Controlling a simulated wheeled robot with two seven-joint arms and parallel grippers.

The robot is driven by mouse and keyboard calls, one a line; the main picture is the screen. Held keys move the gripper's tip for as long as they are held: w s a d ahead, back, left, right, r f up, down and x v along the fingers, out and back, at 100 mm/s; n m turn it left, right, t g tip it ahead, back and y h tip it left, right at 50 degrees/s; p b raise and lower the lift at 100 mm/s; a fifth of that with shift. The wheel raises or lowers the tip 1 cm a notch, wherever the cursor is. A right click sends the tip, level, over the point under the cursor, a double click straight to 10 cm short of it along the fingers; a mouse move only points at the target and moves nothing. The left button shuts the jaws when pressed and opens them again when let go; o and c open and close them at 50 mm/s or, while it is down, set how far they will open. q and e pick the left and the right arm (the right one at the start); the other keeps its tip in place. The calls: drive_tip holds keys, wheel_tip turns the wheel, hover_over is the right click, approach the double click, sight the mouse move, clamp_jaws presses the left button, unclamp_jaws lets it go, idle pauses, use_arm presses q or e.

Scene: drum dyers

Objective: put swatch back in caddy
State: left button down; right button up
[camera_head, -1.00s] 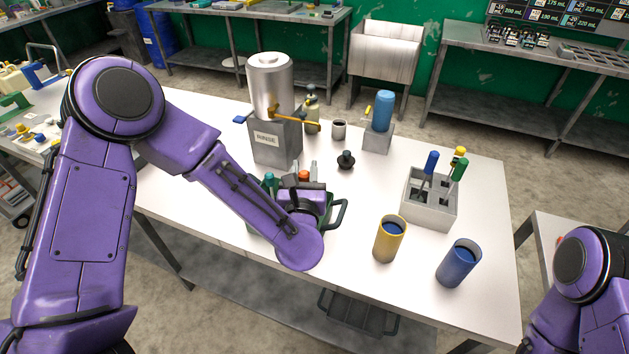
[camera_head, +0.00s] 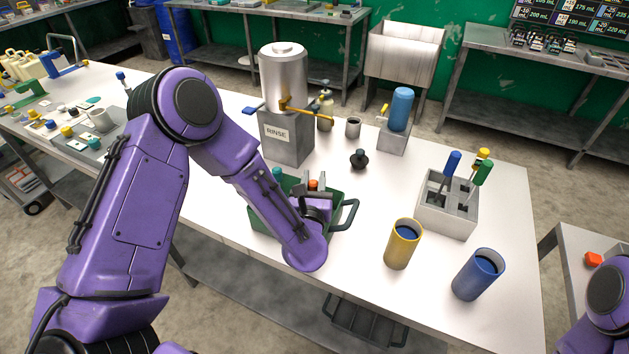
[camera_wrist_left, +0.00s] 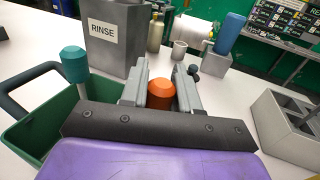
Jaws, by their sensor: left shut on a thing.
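The green caddy (camera_head: 258,214) stands on the white table, with its black-green handle at the right; its wall also shows in the left wrist view (camera_wrist_left: 28,143). My left gripper (camera_head: 317,184) is at the caddy, and my purple wrist covers part of it. In the left wrist view the grey fingers (camera_wrist_left: 160,80) are shut on an orange-topped thing (camera_wrist_left: 161,94). Its lower part is hidden, so I cannot tell whether it is the swatch or whether it touches the caddy floor. A teal-topped thing (camera_wrist_left: 75,66) stands in the caddy beside the gripper. My right gripper is out of view.
A grey RINSE tank (camera_head: 285,135) stands behind the caddy. A yellow cup (camera_head: 402,245), a blue cup (camera_head: 478,275) and a grey holder (camera_head: 447,215) with several coloured-handled tools stand to the right. A small black knob-like thing (camera_head: 359,159) is behind.

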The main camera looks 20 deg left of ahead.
use_arm(q)
drive_tip(key=c, duration=0.9)
unclamp_jaws()
drive_tip(key=shift+w+f, duration=0.1)
drive_tip(key=shift+c, duration=0.2)
drive_tip(key=shift+o, duration=0.6)
drive_tip(key=shift+w, duration=0.15)
drive_tip(key=b+v, duration=0.3)
drive_tip(key=v, duration=0.9)
drive_tip(key=shift+r+b, duration=0.25)
drive_tip(key=shift+b, duration=0.15)
